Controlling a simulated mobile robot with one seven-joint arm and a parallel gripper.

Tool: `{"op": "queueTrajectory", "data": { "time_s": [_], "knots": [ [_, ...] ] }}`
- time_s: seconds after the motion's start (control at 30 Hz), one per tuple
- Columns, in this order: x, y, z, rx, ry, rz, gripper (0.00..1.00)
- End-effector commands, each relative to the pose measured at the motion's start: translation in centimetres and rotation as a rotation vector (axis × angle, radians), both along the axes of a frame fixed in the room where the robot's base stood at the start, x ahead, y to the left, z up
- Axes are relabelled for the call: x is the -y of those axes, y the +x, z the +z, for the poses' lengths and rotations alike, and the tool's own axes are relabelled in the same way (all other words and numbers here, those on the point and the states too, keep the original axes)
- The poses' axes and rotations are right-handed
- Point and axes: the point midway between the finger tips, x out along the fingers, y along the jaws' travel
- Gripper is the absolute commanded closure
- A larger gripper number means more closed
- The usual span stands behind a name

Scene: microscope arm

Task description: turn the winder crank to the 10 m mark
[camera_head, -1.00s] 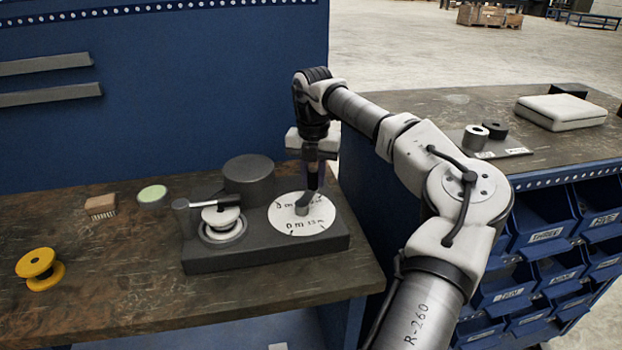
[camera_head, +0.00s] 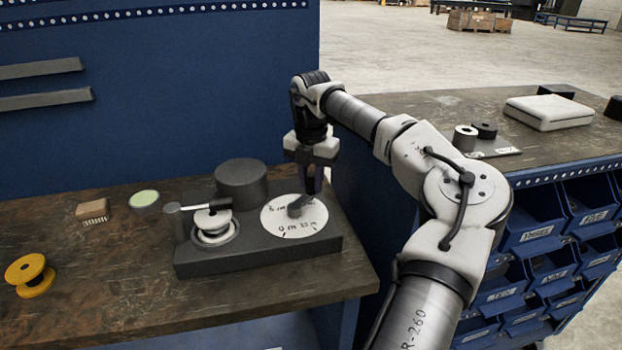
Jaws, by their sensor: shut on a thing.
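The winder is a dark grey base (camera_head: 262,255) on the bench's right end. A white round dial (camera_head: 275,222) with black marks and figures lies flat on its right side. The figures are too small and blurred to read surely. The short grey crank (camera_head: 297,207) sits on the dial's centre and points up and right, toward the far right rim. My gripper (camera_head: 312,186) comes down from above at that rim, shut on the crank's outer end. The fingers hide the grip and part of the dial's far edge. A white spool (camera_head: 213,222) sits on the base's left side.
A dark grey cylinder (camera_head: 241,183) stands behind the spool, left of my gripper. A post with a black-ended bar (camera_head: 208,206) reaches over the spool. A yellow spool (camera_head: 30,275), a brush (camera_head: 92,210) and a green-topped disc (camera_head: 144,200) lie left. Blue bins stand right.

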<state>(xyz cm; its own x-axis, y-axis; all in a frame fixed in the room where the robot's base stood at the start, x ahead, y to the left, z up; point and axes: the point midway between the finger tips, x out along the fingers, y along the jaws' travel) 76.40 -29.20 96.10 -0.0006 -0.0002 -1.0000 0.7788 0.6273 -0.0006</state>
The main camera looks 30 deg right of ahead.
Motion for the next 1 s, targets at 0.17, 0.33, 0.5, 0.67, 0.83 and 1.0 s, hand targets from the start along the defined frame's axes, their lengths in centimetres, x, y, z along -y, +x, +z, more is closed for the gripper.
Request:
{"op": "queueTrajectory", "data": {
  "time_s": [0.17,0.33,0.5,0.67,0.83,1.0],
  "knots": [
    [0.0,0.0,0.0,0.0,0.0,0.001,0.57],
    [0.0,0.0,0.0,0.0,0.0,0.001,0.55],
    [0.0,0.0,0.2,0.001,0.0,0.001,0.55],
    [0.0,0.1,2.0,0.003,0.0,0.001,0.55],
    [-0.1,0.1,5.8,0.004,-0.002,0.001,0.55],
    [0.0,0.1,9.7,0.003,-0.001,0.0,0.55]
  ]
}}
